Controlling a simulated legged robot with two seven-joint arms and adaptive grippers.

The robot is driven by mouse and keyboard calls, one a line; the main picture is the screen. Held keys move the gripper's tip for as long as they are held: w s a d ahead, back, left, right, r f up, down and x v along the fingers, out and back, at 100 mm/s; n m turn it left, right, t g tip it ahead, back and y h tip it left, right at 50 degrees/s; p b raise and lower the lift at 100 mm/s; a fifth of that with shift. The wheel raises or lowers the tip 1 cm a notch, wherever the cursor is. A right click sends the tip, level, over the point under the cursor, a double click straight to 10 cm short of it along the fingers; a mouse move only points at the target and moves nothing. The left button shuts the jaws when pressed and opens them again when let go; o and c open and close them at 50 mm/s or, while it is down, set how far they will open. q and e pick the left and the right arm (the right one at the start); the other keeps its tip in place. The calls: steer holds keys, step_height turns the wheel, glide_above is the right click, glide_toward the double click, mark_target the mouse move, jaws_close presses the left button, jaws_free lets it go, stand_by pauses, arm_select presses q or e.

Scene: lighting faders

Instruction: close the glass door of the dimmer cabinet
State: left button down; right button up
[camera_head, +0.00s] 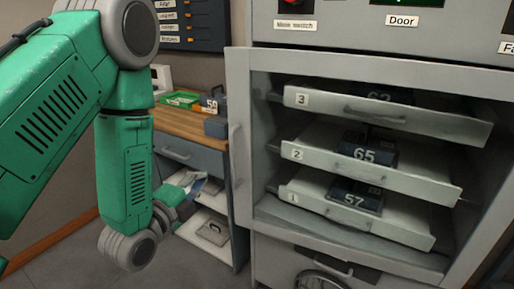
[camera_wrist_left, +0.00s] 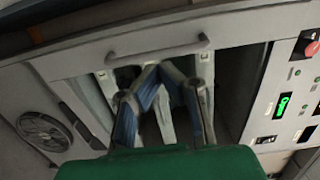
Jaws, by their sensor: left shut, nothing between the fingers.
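The dimmer cabinet's glass door (camera_head: 238,118) has a grey frame with a handle on its left side. The door stands ajar, its left edge out from the cabinet body. Numbered trays show behind the glass. In the left wrist view the door frame (camera_wrist_left: 105,55) and handle (camera_wrist_left: 160,50) cross the upper part. My left gripper (camera_head: 200,186) is left of the door's handle edge in the head view. Its fingers (camera_wrist_left: 162,72) are shut and empty, with the tips just below the handle in the wrist view. I cannot tell whether they touch the door. My right gripper is out of view.
A wooden-topped workbench (camera_head: 190,124) with drawers and a shelf stands left of the cabinet. A control panel with a Door label (camera_head: 402,20) is above the door. A round fan grille (camera_head: 318,280) is below it. Grey floor is free at lower left.

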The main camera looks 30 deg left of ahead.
arm_select(q)
steer(key=w+a, duration=0.1)
steer(key=w, duration=1.2)
steer(key=shift+w+b, duration=0.4)
steer(key=shift+b, duration=0.05)
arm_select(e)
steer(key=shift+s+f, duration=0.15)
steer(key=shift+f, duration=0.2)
arm_select(q)
steer(key=shift+a, duration=0.1)
